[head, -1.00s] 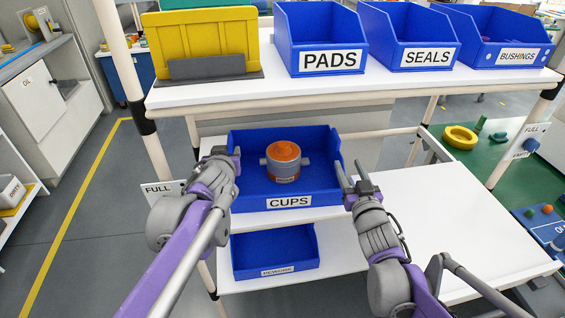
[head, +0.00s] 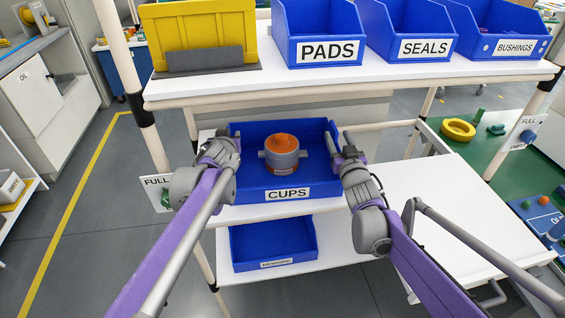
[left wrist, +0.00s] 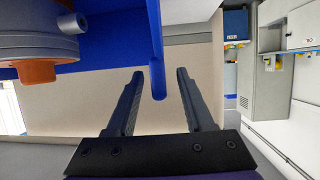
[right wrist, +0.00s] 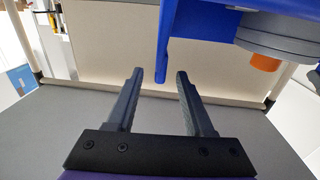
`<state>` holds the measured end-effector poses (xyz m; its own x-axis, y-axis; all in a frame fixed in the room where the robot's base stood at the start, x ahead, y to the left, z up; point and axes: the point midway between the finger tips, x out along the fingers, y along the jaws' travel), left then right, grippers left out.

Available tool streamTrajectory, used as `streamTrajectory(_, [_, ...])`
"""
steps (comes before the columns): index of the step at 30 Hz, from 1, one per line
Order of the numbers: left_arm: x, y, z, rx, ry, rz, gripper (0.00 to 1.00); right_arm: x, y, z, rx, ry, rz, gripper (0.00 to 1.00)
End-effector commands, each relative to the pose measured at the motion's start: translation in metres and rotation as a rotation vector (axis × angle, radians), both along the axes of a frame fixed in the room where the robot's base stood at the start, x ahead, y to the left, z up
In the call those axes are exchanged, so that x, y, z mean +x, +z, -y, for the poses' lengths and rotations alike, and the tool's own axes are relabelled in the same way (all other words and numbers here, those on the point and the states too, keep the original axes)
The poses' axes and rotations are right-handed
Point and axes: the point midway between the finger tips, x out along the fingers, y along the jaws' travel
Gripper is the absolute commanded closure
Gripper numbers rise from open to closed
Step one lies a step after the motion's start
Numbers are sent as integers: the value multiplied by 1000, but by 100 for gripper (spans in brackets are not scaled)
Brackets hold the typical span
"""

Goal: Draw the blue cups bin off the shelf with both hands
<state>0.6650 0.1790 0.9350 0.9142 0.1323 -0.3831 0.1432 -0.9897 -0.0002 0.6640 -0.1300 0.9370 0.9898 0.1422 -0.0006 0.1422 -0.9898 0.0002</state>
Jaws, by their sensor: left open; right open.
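The blue cups bin (head: 240,191) sits on the white middle shelf, with a CUPS label on its front. A grey and orange round part (head: 283,152) stands inside it. My left gripper (head: 222,135) is at the bin's left side; in the left wrist view its open fingers (left wrist: 158,85) have the bin's blue wall edge (left wrist: 157,75) between their tips. My right gripper (head: 336,143) is at the bin's right side; in the right wrist view its open fingers (right wrist: 160,85) have the blue wall edge (right wrist: 165,50) near and between their tips. I cannot tell whether they touch.
The upper shelf (head: 280,84) holds PADS (head: 318,20), SEALS (head: 405,30) and BUSHINGS (head: 500,30) bins and a yellow bin (head: 205,30). Another blue bin (head: 272,240) sits below. The white surface at right (head: 450,215) is clear.

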Motion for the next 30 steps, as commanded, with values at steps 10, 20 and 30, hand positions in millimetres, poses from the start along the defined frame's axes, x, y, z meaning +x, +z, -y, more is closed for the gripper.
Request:
streamTrajectory(10, [11,-5,-2,0,0,0,48,12,0,-2,0,0,0,48])
streamTrajectory(20, [11,-5,-1,0,0,0,84,12,0,-2,0,0,0,84])
streamTrajectory(30, [11,-5,-1,0,0,0,100,12,0,-2,0,0,0,100])
